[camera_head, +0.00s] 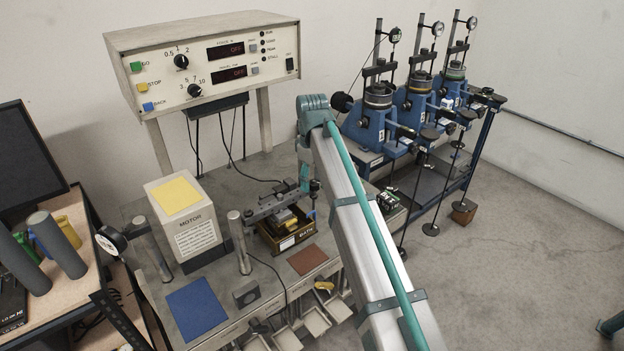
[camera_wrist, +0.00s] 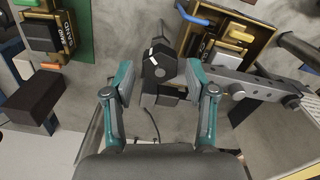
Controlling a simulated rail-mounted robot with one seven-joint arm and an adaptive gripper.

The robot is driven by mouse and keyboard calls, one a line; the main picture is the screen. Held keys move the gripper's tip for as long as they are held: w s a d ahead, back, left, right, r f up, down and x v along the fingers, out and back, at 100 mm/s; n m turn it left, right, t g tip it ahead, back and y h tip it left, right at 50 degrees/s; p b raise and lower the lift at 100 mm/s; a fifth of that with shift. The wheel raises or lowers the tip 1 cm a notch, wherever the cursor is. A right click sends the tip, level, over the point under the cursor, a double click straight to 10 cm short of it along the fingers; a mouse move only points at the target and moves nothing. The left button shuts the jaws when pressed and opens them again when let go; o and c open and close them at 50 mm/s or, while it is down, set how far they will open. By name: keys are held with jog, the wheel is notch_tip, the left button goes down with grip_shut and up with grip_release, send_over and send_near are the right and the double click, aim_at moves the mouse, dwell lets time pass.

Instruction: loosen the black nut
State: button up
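A black hexagonal nut (camera_wrist: 159,63) with a small white mark shows in the wrist view, at the end of the grey lever assembly (camera_wrist: 245,86). My gripper (camera_wrist: 158,79) is open, with one teal-backed finger on each side of the nut. Narrow gaps seem to show between the pads and the nut; the depth between them is hard to judge. In the head view, my gripper (camera_head: 308,181) is at the right end of the lever assembly (camera_head: 268,207), partly hidden by my arm. The nut cannot be made out clearly there.
A tray of weights (camera_head: 288,238) sits below the lever. The motor box (camera_head: 186,222) and steel posts (camera_head: 239,243) stand to the left. A control console (camera_head: 205,65) is behind. Blue lever frames (camera_head: 412,105) stand at the right; open floor (camera_head: 530,255) lies before them.

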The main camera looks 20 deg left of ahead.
jog(key=shift+r, duration=0.15)
notch_tip(320, 180, up, 12)
dwell(0.7)
jog(key=shift+f, duration=0.2)
jog(key=s+d+f+m+g+h+b, duration=0.25)
jog(key=d+f+m, duration=0.45)
jog(key=d+f, duration=2)
jog(key=s+d+f+m+g, duration=0.1)
jog(key=s+d+f, duration=0.15)
jog(key=f, duration=0.45)
jog(key=s+d+f, duration=0.2)
jog(key=s+f, duration=0.1)
jog(key=f, duration=0.5)
jog(key=s+d+f+m+g+y, duration=0.15)
jog(key=s+d+f, duration=0.35)
jog(key=s+f, duration=0.7)
jog(key=s+d+f+m+g, duration=0.1)
jog(key=s+d+f+m, duration=0.3)
jog(key=s+f, duration=0.85)
jog(key=s+d+f+m+y, duration=0.1)
jog(key=s+d, duration=0.1)
jog(key=s, duration=1.3)
jog(key=shift+s+d+g+b, duration=0.2)
jog(key=shift+d+g+b, duration=0.15)
jog(key=shift+g+b, duration=0.05)
